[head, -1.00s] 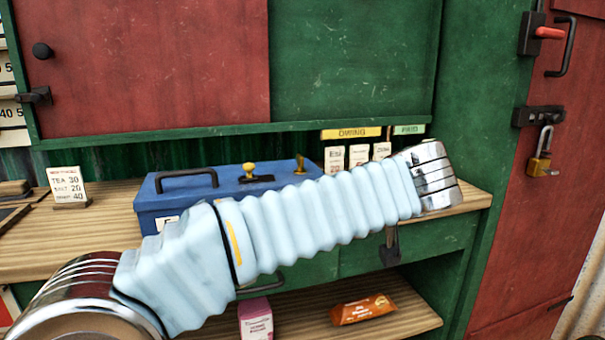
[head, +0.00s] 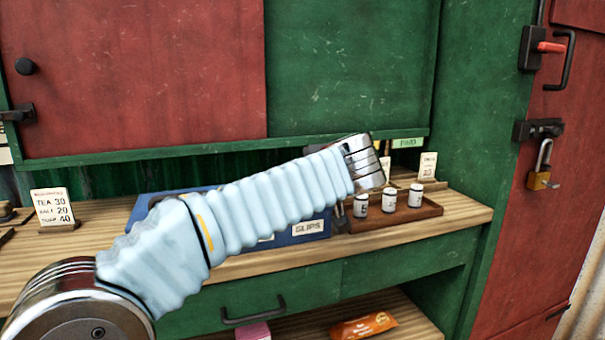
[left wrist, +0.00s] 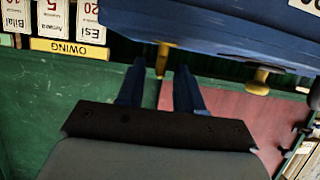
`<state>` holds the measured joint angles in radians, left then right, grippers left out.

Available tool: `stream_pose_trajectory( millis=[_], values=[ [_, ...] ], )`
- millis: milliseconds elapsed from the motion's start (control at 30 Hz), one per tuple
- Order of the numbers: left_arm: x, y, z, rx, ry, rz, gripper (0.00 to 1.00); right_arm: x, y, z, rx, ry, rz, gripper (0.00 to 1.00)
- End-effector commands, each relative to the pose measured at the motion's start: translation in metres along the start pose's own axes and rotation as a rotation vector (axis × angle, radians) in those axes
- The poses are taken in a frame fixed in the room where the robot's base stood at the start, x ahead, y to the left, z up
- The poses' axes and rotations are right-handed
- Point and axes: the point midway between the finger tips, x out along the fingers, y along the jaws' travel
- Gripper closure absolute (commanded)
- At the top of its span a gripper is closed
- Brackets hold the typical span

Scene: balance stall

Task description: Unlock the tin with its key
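The blue tin (head: 284,239) with a "SLIPS" label stands on the wooden counter, mostly hidden behind my left arm in the head view. In the left wrist view the tin (left wrist: 215,25) fills the top. A thin yellow piece (left wrist: 161,60), which looks like the key, projects from the tin between my left gripper's (left wrist: 160,68) fingertips. The fingers are open, with a gap on each side of it. A yellow knob (left wrist: 258,82) shows on the tin farther right. My right gripper is not in view.
A wooden tray (head: 425,210) with three small white containers stands right of the tin. A price card (head: 53,207) is at left. A padlock (head: 542,165) hangs on the red door. A packet (head: 363,327) lies on the shelf below.

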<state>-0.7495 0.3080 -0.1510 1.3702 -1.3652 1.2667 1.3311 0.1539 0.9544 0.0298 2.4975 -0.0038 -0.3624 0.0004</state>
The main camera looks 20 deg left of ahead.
Motion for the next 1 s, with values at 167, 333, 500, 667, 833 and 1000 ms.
stream_pose_trajectory(
  millis=[167,333,500,667,833,1000],
  values=[
    [0.0078,0.0003,0.0003,0.001,0.000,0.001,0.64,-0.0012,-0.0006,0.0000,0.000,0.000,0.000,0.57],
    [0.0079,0.0003,0.0005,0.001,0.000,0.001,0.64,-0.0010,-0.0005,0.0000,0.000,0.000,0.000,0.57],
    [0.0078,0.0002,0.0004,0.001,0.000,0.001,0.84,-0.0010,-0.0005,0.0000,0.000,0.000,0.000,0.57],
    [0.0077,0.0002,0.0003,0.001,0.000,0.001,1.00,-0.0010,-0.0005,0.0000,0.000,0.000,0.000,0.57],
    [0.0077,0.0000,0.0006,0.002,0.000,0.004,1.00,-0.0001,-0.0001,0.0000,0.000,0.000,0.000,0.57],
    [0.0079,-0.0006,0.0008,0.010,0.001,0.026,1.00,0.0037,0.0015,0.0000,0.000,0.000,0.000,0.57]
  ],
)
